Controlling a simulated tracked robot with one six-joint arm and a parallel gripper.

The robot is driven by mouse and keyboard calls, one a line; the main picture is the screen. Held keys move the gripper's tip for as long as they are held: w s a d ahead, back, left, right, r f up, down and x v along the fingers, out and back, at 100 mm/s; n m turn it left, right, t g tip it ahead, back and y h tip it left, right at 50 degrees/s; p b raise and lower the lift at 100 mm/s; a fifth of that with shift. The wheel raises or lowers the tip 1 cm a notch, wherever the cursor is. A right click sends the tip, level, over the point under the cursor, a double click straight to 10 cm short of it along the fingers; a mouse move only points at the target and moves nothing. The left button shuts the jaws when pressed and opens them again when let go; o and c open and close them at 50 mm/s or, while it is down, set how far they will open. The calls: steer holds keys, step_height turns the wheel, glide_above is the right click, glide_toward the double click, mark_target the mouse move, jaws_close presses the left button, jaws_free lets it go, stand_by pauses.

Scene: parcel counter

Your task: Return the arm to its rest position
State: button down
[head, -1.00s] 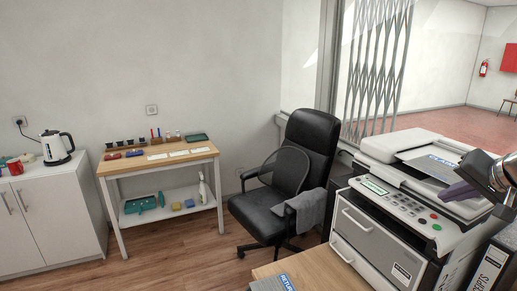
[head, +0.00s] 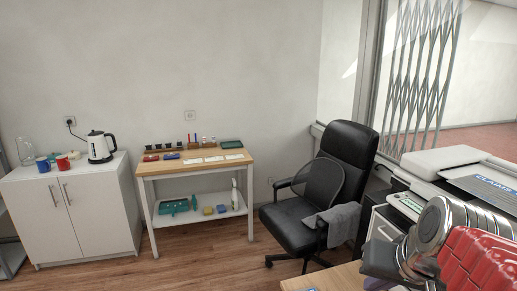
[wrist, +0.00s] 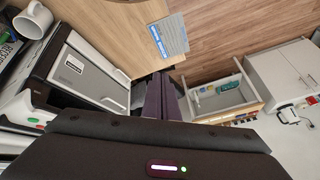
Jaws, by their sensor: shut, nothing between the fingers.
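My gripper (head: 380,262) shows at the lower right of the head view, a dark block at the end of my arm. My arm, with its red link and shiny metal joint, fills the lower right corner. In the wrist view my gripper's two dark purple fingers (wrist: 161,80) are together with nothing between them. They hang in the air beside the desk (wrist: 105,30).
The printer (head: 460,160) stands behind my arm, partly hidden. A black chair (head: 335,175) with a grey cloth is left of my arm. A wooden workbench (head: 155,168) and a white cabinet (head: 95,215) stand farther left. A printed sheet (wrist: 168,36) lies on the desk.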

steer(key=s+a+f+n, duration=0.3)
steer(key=s+a+f, duration=0.3)
steer(key=s, duration=0.1)
steer(key=shift+s+a+n, duration=0.2)
steer(key=shift+a+n, duration=0.1)
steer(key=shift+a, duration=0.1)
